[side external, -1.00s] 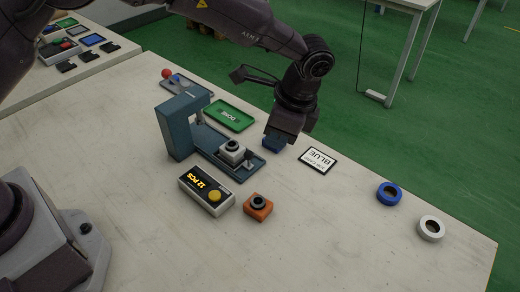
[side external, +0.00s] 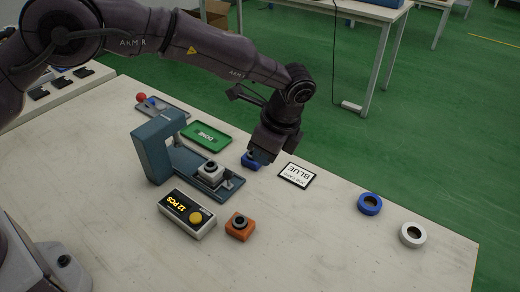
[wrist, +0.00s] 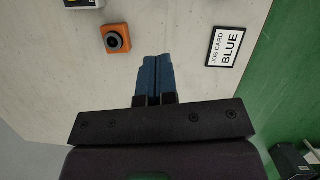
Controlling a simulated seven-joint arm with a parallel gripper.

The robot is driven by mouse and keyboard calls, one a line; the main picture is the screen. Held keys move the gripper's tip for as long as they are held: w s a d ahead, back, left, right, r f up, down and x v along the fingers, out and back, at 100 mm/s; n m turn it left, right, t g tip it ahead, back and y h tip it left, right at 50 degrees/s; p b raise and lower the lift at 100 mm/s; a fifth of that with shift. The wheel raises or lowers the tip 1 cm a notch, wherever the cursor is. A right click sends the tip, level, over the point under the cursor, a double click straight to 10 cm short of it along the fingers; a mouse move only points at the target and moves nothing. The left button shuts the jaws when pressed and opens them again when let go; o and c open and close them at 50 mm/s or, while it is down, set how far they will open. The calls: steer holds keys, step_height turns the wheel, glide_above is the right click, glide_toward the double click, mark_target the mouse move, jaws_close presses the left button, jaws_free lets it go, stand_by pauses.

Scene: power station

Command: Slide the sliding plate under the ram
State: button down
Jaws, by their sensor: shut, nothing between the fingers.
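The blue-grey press (side external: 150,150) stands on the bench in the side view, with its overhanging head above its low base. The sliding plate (side external: 231,189) lies at the base's right end, out from under the head. It carries a white block with a black ring (side external: 211,172). My gripper (side external: 252,160) is to the right of the plate's end in the side view. Its blue fingers (wrist: 153,77) are pressed together and empty in the wrist view. I cannot tell whether they touch the plate. The plate is not visible in the wrist view.
An orange block (side external: 240,227) and a counter box (side external: 187,214) stand in front of the press. A green tray (side external: 206,137) lies behind it. A BLUE job card (side external: 297,175), a blue ring (side external: 370,204) and a white ring (side external: 413,235) lie to the right.

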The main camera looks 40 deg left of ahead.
steer(key=x, duration=0.7)
steer(key=shift+a+f, duration=0.15)
steer(key=shift+a, duration=0.05)
steer(key=shift+s+a, duration=0.25)
steer(key=shift+a, duration=0.95)
steer(key=shift+s+a+f, duration=0.1)
steer(key=shift+a+f, duration=0.05)
steer(key=shift+a, duration=0.4)
steer(key=a, duration=1.2)
steer(key=shift+a, duration=0.1)
